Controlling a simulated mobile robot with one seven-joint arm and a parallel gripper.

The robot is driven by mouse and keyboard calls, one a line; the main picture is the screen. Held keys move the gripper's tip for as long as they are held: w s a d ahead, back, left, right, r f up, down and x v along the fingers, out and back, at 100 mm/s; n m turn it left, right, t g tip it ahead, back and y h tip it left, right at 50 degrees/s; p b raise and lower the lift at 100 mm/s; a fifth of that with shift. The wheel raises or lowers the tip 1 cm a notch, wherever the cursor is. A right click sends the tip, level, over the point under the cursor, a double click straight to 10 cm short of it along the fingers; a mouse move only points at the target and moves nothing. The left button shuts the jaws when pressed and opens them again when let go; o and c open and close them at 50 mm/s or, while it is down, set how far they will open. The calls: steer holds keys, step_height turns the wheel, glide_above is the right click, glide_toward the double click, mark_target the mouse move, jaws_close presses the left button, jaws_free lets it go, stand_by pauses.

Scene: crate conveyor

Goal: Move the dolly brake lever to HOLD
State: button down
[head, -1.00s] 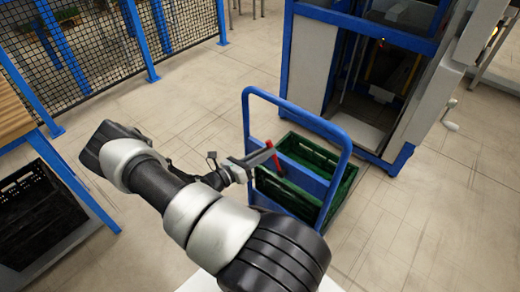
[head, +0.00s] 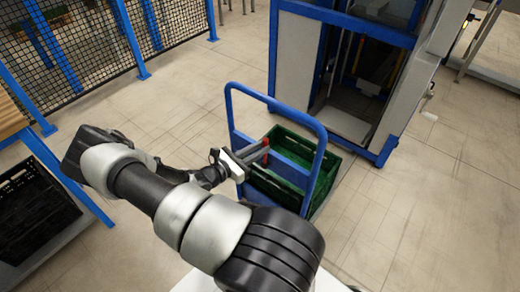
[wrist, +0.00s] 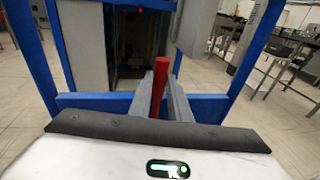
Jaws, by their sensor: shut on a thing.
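The dolly brake lever is a red bar (wrist: 159,84) standing upright between my fingers in the wrist view. In the head view its red end (head: 265,146) shows at the fingertips. My gripper (head: 262,152) is shut on the lever, and in the wrist view the two grey fingers (wrist: 163,92) flank it. The dolly has a blue tubular handle frame (head: 320,165) and carries a green crate (head: 284,190). The lower part of the lever and any HOLD marking are hidden or cannot be made out.
A blue-framed cabinet (head: 278,70) with an open front stands behind the dolly. A black mesh fence (head: 80,40) runs along the back left. A table with a black crate (head: 30,210) is at the left edge. The floor to the right of the dolly is clear.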

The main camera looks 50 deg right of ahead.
steer(key=shift+s, duration=0.1)
steer(key=c, duration=1.9)
jaws_free()
steer(key=a, duration=0.5)
steer(key=w+a+r, duration=0.1)
steer(key=a, duration=0.5)
steer(key=w+a, duration=0.1)
steer(key=a, duration=0.5)
steer(key=shift+a+r, duration=0.1)
steer(key=shift+r, duration=0.3)
steer(key=shift+r, duration=0.1)
